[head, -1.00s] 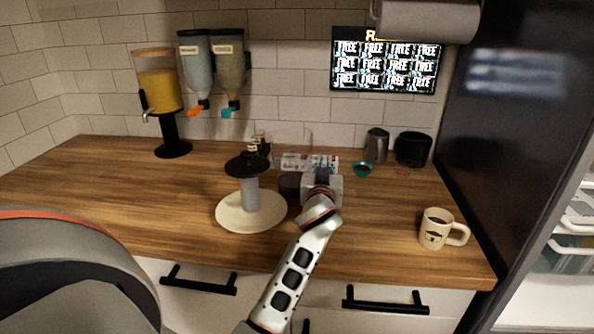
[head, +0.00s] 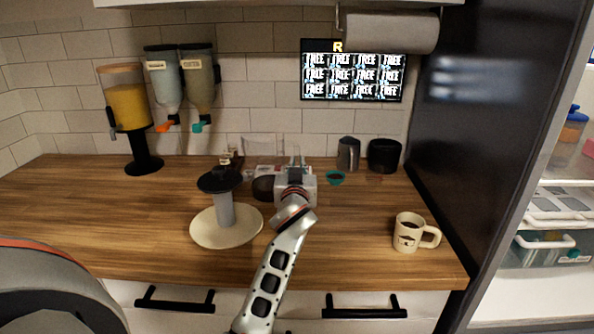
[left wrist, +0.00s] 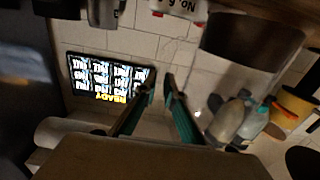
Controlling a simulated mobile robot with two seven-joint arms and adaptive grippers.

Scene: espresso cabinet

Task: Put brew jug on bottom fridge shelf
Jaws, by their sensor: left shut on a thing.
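My left gripper (head: 297,177) is over the middle of the wooden counter. It is shut at the right side of what looks like the brew jug, a clear vessel with dark brown liquid (head: 263,188) low in it. The gripped part is hidden behind the gripper in the head view. In the left wrist view, which is upside down, the dark liquid (left wrist: 255,42) is beside the fingers (left wrist: 160,85). I cannot tell whether the jug touches the counter. The fridge interior shows at the far right, with a white shelf (head: 560,185). My right gripper is not in view.
A black-topped stand (head: 225,210) on a cream plate is left of the gripper. A mug (head: 408,232) stands at the counter's right. A tall dark panel (head: 480,120) lies between counter and fridge. A clear bin (head: 542,252) sits low in the fridge.

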